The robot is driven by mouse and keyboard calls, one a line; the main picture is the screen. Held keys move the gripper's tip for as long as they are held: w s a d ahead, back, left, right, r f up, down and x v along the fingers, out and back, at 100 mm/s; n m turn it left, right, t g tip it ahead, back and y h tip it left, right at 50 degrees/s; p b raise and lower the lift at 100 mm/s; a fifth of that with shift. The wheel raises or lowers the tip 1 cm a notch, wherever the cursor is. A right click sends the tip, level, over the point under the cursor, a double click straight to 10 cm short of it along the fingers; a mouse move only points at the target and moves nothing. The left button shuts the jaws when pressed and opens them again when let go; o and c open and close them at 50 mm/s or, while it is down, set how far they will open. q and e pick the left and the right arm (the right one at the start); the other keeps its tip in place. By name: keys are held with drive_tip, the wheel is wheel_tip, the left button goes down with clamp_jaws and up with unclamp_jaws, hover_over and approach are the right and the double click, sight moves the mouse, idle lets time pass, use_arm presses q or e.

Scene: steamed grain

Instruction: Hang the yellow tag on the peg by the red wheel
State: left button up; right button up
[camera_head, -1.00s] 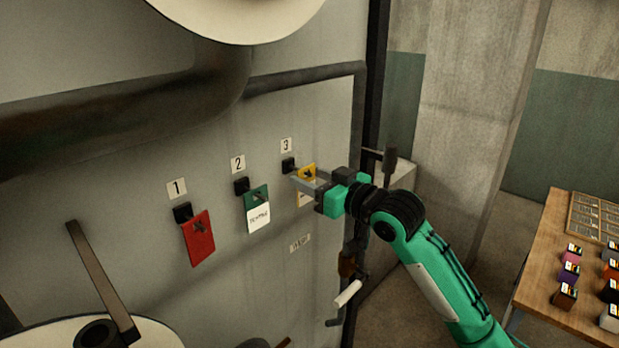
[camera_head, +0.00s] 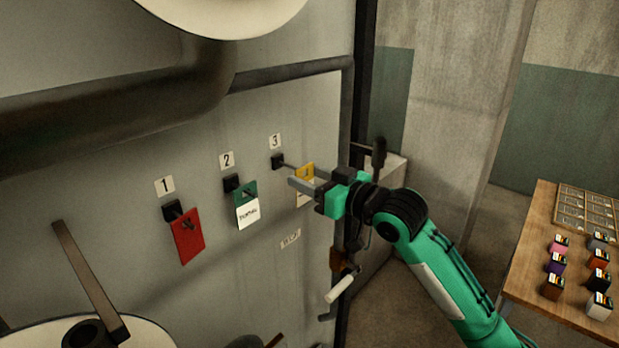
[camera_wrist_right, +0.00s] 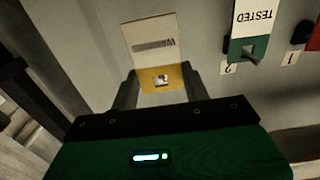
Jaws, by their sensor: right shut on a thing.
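The yellow tag (camera_head: 305,170) has a white lower part. My right gripper (camera_head: 300,184) is shut on it, in front of the wall panel at the peg numbered 3 (camera_head: 278,162). That peg's rod points toward the tag's left edge; I cannot tell whether its tip is fully clear of the tag. In the right wrist view the yellow tag (camera_wrist_right: 150,82) sits between the fingers (camera_wrist_right: 158,92), its white part beyond them. No red wheel shows in either view. My left gripper is not in view.
A red tag (camera_head: 188,238) hangs on peg 1 and a green tag (camera_head: 246,192) on peg 2. A dark pipe (camera_head: 120,105) crosses the panel above. A crank with a white handle (camera_head: 342,286) is below my gripper. A wooden table (camera_head: 535,240) with small boxes stands at right.

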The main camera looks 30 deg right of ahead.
drive_tip(key=shift+s, duration=0.1)
drive_tip(key=shift+b+v, duration=0.45)
drive_tip(key=shift+v, duration=2.45)
